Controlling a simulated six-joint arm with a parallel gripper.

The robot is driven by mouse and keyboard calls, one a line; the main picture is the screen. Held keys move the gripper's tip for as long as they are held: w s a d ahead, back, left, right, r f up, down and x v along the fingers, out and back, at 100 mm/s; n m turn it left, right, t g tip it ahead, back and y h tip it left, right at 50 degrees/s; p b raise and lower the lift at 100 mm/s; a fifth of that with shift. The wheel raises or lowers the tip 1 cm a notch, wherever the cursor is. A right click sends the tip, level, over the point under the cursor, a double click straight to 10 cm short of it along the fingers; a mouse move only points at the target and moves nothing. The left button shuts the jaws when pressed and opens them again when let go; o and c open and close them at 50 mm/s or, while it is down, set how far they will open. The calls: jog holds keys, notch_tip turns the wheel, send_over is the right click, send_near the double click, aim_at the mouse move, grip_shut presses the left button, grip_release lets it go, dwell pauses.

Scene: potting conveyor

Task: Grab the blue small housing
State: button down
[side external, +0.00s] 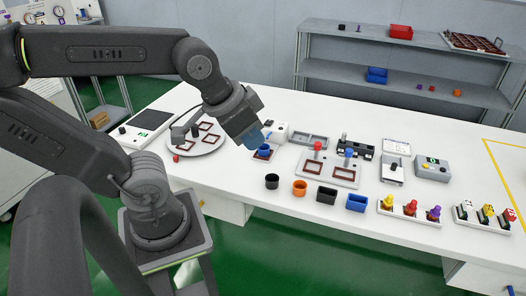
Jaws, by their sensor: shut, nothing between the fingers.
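A small round blue housing (264,148) sits at a small square station with a brown frame, just right of the round plate. My gripper (254,141) is just above and left of it, pointing down at a slant, with bluish fingertips. The fingers look shut and empty. The picture is too small to tell whether they touch the housing. A larger rectangular blue housing (356,202) stands at the front of the table.
A black cup (272,181), an orange cup (299,187) and a black box (327,195) stand in the front row. A grey fixture plate (344,175) with red and blue knobs lies behind. A round plate (207,147) with brown frames is left.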

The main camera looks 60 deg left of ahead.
jog(key=c, duration=1.8)
grip_release()
jog(key=o, duration=1.3)
jog(key=shift+c, duration=0.2)
jog(key=m+g, duration=0.6)
jog(key=m, duration=1.4)
send_over(264, 146)
jog(key=d, duration=0.2)
jog(key=f, duration=1.2)
jog(key=s+f, duration=0.1)
jog(key=f, duration=0.5)
jog(key=shift+w+f, duration=0.15)
jog(key=shift+f, duration=2.5)
